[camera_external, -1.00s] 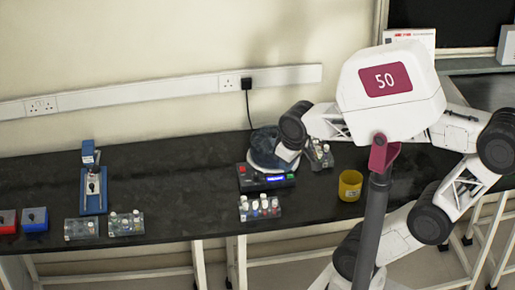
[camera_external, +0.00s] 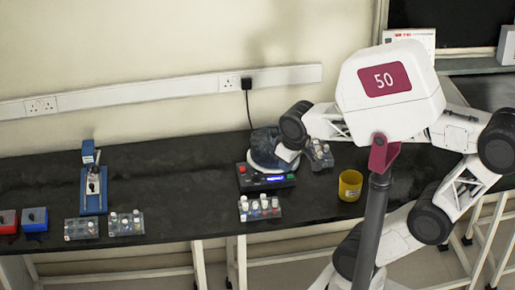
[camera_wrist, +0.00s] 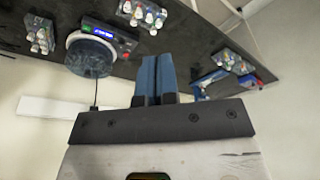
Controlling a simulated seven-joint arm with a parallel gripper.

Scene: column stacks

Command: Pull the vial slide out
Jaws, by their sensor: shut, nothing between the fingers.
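A blue upright stand (camera_external: 93,200) with a pale middle part and a dark knob is at the left of the black bench in the external view. I cannot tell for certain which part is the vial slide. Blue and pale equipment (camera_wrist: 208,82), probably this stand, shows right of my gripper in the wrist view, partly hidden. My gripper (camera_wrist: 158,62) has blue fingers, shut together and empty, apart from everything in sight. I cannot make out the gripper in the external view.
A round dark-topped machine (camera_external: 262,149) with a lit display is mid-bench. Vial racks (camera_external: 260,208) (camera_external: 320,154) (camera_external: 126,224) (camera_external: 81,229), a yellow cup (camera_external: 350,185), and red (camera_external: 8,221) and blue (camera_external: 35,219) boxes also stand there. The bench between machine and stand is clear.

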